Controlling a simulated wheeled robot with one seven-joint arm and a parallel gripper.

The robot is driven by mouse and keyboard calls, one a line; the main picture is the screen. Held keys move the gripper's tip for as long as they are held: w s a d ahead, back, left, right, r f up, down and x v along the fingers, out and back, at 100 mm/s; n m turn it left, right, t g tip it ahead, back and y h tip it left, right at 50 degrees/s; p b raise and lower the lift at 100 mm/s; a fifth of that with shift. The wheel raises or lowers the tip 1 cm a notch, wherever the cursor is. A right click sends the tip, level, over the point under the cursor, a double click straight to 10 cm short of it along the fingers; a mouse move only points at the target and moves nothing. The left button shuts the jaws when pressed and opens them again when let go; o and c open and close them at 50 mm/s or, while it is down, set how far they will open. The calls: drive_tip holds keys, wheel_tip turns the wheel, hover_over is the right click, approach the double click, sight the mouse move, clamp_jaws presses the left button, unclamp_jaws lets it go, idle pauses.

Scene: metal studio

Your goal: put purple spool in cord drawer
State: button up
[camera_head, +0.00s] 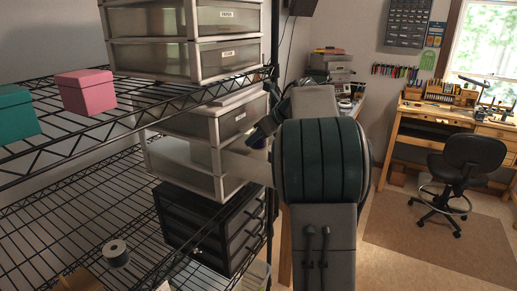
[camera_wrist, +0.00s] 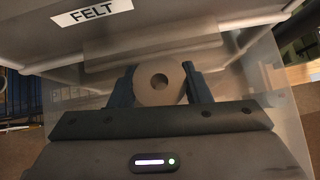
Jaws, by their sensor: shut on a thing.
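My gripper (camera_wrist: 159,78) is shut on a spool (camera_wrist: 145,90), one dark finger on each side of it. The spool looks dull grey-brown in this light, with its round end and centre hole facing the wrist camera. It is held over or inside a clear pulled-out drawer (camera_wrist: 285,92); the exact height is unclear. A drawer front labelled FELT (camera_wrist: 92,12) is just above. In the head view the open drawer (camera_head: 180,167) juts from the lower white drawer unit, and my arm hides much of it. No cord label is readable.
A black drawer unit (camera_head: 200,228) stands below the open drawer. A white unit with a PAPER drawer (camera_head: 227,15) is on the upper shelf. Pink (camera_head: 85,92) and teal (camera_head: 14,113) boxes sit left. Another spool (camera_head: 116,252) is on the lower wire shelf. A chair (camera_head: 470,165) stands right.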

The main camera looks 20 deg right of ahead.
wheel_tip(320, 180, down, 3)
drive_tip(key=shift+w+a+r+b, duration=0.1)
drive_tip(key=shift+b, duration=0.9)
drive_tip(key=shift+r, duration=0.1)
drive_tip(key=o, duration=1)
drive_tip(key=shift+r, duration=0.1)
drive_tip(key=b+v, duration=0.1)
drive_tip(key=v, duration=1)
drive_tip(key=shift+s+d+r, duration=0.2)
drive_tip(key=shift+s+r, duration=0.05)
drive_tip(key=shift+s, duration=0.05)
